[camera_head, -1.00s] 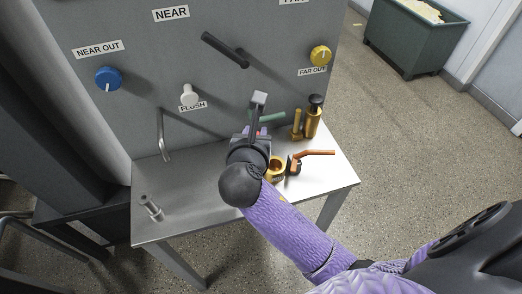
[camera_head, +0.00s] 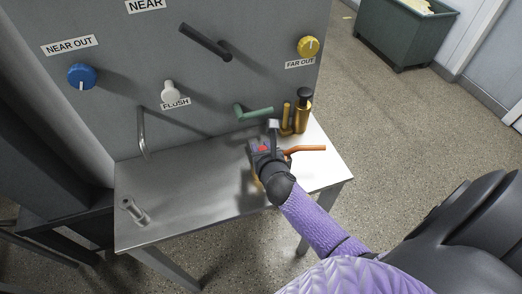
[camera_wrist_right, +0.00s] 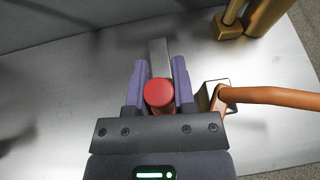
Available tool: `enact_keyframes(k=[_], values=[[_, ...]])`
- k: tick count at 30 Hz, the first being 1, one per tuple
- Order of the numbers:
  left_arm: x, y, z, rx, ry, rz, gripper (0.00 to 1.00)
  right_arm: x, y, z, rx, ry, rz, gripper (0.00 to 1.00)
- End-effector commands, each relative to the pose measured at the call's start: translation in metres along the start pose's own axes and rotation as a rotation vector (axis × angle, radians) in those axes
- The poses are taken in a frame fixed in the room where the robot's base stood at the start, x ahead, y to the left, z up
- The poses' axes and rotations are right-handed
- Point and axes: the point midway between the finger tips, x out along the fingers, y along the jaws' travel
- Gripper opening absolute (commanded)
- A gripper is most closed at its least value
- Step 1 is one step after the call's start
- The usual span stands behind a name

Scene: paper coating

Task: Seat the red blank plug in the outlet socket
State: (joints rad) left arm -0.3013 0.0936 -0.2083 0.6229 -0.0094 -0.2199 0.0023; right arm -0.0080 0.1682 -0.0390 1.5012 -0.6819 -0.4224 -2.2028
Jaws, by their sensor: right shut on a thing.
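The red blank plug (camera_wrist_right: 159,95) is between the purple finger pads of my right gripper (camera_wrist_right: 160,72), which is shut on it. In the head view, a bit of the red plug (camera_head: 263,149) shows at the right gripper (camera_head: 262,151), low over the table's right half. A brass piece (camera_head: 256,178), probably the outlet socket, shows partly below the gripper. The gripper hides most of it, and I cannot tell whether the plug touches it. My left gripper is out of view.
An orange-handled valve (camera_head: 308,149) is close right of the gripper; its handle also shows in the wrist view (camera_wrist_right: 270,96). Brass cylinders (camera_head: 302,112) and a green handle (camera_head: 254,113) are behind. The table's middle (camera_head: 190,185) is clear.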

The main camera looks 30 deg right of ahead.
Motion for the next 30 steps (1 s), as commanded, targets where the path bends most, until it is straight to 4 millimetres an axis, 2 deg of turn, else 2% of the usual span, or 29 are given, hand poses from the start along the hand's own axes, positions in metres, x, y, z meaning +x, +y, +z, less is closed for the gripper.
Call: enact_keyframes(k=[6,7,11,12,22,26,30], values=[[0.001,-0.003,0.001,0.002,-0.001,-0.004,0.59,0.001,0.0,-0.001,-0.001,-0.001,0.0,0.0],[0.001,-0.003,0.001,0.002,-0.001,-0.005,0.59,0.001,0.0,-0.001,-0.001,0.0,0.0,0.36],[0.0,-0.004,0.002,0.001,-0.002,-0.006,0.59,0.0,0.0,0.0,0.0,-0.001,0.0,0.63],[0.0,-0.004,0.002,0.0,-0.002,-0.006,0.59,0.0,0.0,0.0,0.0,-0.001,0.0,0.67],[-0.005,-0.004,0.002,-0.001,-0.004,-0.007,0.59,-0.005,0.0,0.004,-0.001,0.0,0.0,0.67],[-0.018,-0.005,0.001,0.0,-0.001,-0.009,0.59,-0.033,0.0,0.006,-0.002,0.001,0.001,0.67],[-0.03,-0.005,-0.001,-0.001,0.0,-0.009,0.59,-0.071,0.0,0.005,-0.001,0.001,0.001,0.67]])
